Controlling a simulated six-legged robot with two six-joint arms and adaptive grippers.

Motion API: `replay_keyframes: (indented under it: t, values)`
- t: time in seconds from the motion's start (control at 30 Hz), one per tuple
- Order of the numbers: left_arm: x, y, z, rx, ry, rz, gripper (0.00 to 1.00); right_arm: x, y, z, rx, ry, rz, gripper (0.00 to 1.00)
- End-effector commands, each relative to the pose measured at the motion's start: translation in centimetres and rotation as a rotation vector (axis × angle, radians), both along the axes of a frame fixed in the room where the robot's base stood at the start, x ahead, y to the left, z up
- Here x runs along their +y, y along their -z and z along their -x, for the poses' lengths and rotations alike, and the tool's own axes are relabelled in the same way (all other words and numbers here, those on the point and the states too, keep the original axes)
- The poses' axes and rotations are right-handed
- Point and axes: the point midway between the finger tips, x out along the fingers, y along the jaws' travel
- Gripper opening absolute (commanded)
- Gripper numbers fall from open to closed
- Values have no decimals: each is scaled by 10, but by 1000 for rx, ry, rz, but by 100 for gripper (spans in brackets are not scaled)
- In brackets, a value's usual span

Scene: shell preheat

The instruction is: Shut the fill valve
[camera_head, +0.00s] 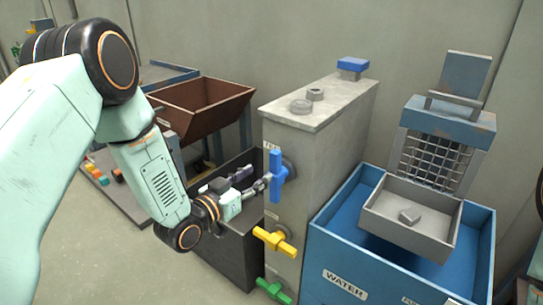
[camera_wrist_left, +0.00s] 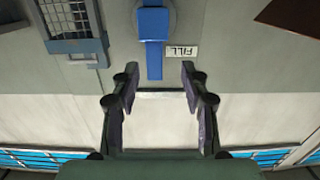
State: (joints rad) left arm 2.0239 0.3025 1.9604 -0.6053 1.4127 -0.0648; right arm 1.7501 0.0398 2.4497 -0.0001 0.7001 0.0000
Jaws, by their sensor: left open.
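The fill valve has a blue lever handle (camera_head: 277,176), standing upright on the narrow front face of a grey tank (camera_head: 325,125). In the left wrist view the blue handle (camera_wrist_left: 154,45) hangs from its round hub beside an upside-down FILL label (camera_wrist_left: 181,51). My left gripper (camera_head: 262,184) is open at the handle's left side. In the left wrist view the handle's free end lies between the fingertips (camera_wrist_left: 159,72) in the picture, with gaps on both sides. I cannot tell the depth between them. My right gripper is not in view.
A yellow valve handle (camera_head: 274,241) and a green one (camera_head: 274,290) sit below the blue one. A blue WATER bin (camera_head: 345,284) with a grey tray (camera_head: 380,227) stands right of the tank. A brown hopper (camera_head: 200,99) and dark box (camera_head: 225,252) stand left.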

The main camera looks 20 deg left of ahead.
Motion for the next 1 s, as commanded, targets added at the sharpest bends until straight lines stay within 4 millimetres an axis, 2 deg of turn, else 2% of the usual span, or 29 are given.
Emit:
replay_keyframes:
  t: [0.1,0.23,0.5,0.7,1.0]
  values:
    - [-5,-8,1,-39,14,5,45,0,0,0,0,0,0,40]
    - [-10,-10,-5,-52,15,4,45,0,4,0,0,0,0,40]
    - [-26,-8,-44,-50,15,2,45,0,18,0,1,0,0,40]
    - [-33,-9,-65,-48,13,5,45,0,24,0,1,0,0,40]
    - [-33,-10,-73,-47,11,6,45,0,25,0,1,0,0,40]
